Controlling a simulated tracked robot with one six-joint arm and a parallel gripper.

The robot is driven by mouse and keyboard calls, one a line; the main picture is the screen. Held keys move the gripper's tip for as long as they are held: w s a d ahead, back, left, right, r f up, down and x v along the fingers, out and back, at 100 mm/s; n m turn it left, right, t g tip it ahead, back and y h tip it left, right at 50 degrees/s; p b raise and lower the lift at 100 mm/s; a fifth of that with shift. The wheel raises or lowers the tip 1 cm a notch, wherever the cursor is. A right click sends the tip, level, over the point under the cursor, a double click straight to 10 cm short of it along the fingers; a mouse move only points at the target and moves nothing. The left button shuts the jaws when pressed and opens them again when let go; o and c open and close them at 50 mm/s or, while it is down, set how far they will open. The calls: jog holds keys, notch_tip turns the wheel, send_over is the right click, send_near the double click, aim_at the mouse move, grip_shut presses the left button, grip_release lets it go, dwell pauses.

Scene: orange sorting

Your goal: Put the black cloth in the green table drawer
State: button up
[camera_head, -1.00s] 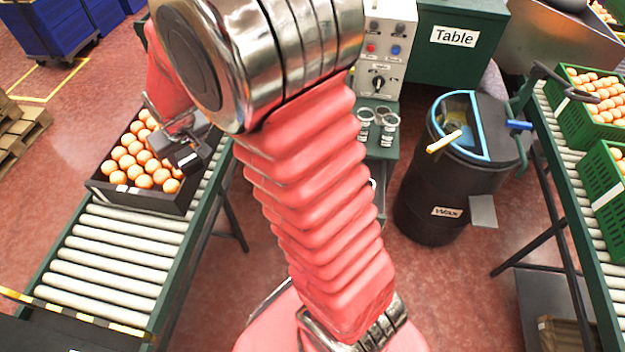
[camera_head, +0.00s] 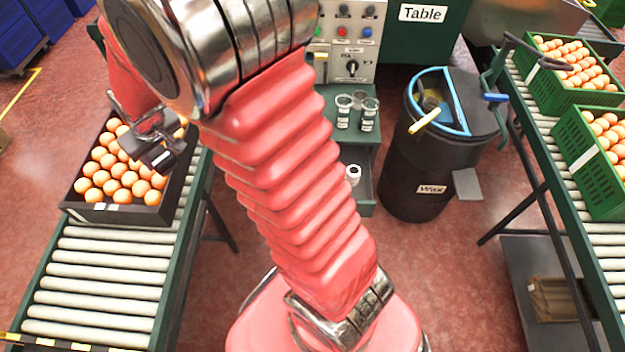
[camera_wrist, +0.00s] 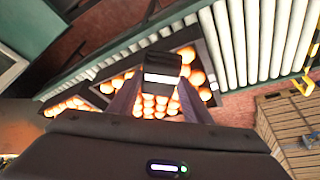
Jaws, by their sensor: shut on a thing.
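My gripper (camera_head: 155,150) is over the dark crate of oranges (camera_head: 120,213) on the left conveyor. In the wrist view, its two fingers (camera_wrist: 158,92) close on a small black block-shaped thing with a white band, which I take to be the folded black cloth (camera_wrist: 163,62). Oranges show beyond and below it. The cloth is small and hard to make out in the head view. The green table (camera_head: 328,95) stands right of my arm.
Several glass jars (camera_head: 357,102) stand on the green table, before a grey control box (camera_head: 350,45). A black wax barrel (camera_head: 415,165) stands to its right. The right conveyor (camera_head: 535,120) carries green crates (camera_head: 578,165) of oranges. My arm crosses the middle of the view.

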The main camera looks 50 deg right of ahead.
jog(key=s+d+f+n+y, duration=0.1)
jog(key=s+d+f+n, duration=0.2)
jog(key=d+f, duration=0.9)
jog(key=s+d+f+n+g+y, duration=0.1)
jog(key=s+d+f+n, duration=0.3)
jog(key=d, duration=1.4)
jog(key=s+f, duration=0.4)
jog(key=f, duration=0.4)
jog(key=shift+d+y, duration=0.2)
jog(key=shift+y, duration=0.2)
jog(key=shift+s+f, duration=0.1)
jog(key=shift+f, duration=0.05)
jog(key=shift+f, duration=2.9)
jog(key=shift+f, duration=2.05)
